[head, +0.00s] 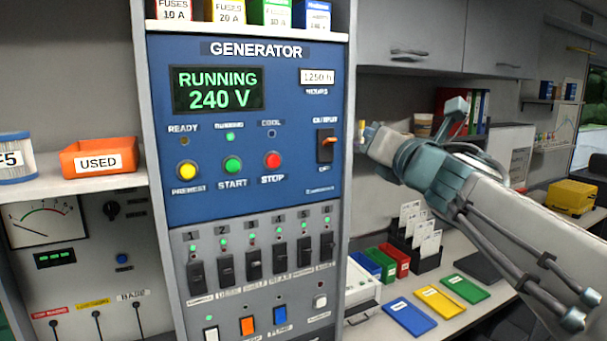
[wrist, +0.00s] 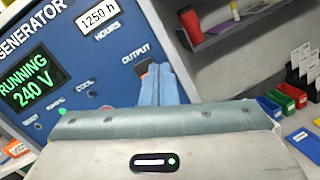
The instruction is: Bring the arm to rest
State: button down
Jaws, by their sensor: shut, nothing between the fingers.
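My arm (head: 500,215) reaches in from the right in the head view. My gripper (head: 368,137) is at the right edge of the blue generator panel (head: 215,130), to the right of the output switch (head: 326,146). In the wrist view, the two fingers (wrist: 160,80) are together with nothing between them. They hide most of the output switch there. I cannot tell how far the fingertips are from the panel. The generator display (head: 217,89) reads RUNNING 240 V, and the green start button (head: 233,165) shows below it.
A shelf on the left holds an orange USED bin (head: 98,157). Below my arm, a counter carries a black card rack (head: 415,238), small coloured bins (head: 394,260) and flat coloured folders (head: 410,316). Grey cabinets (head: 410,35) hang above.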

jog(key=s+d+f+m+g+h, duration=0.2)
jog(key=s+f+m, duration=0.1)
jog(key=f+m, duration=0.5)
jog(key=s+d+f+m+g+h+b, duration=0.1)
jog(key=s+d+f+m+g+h, duration=0.15)
jog(key=f+m, duration=0.45)
jog(key=s+d+f+m+g+h, duration=0.1)
jog(key=s+f+m+g+h, duration=0.15)
jog(key=f+m, duration=0.55)
jog(key=s+a+f+m+g+y, duration=0.1)
jog(key=s+a+f+m+g, duration=0.2)
jog(key=s+f, duration=0.4)
jog(key=s+a+f+m+g+y+b, duration=0.1)
jog(key=s+a+f+m+g, duration=0.2)
jog(key=s+f+m+g, duration=0.2)
notch_tip(320, 180, down, 4)
jog(key=s+m, duration=0.2)
jog(key=shift+s+a+m+y, duration=0.15)
jog(key=shift+m+y, duration=0.15)
jog(key=shift+m, duration=0.1)
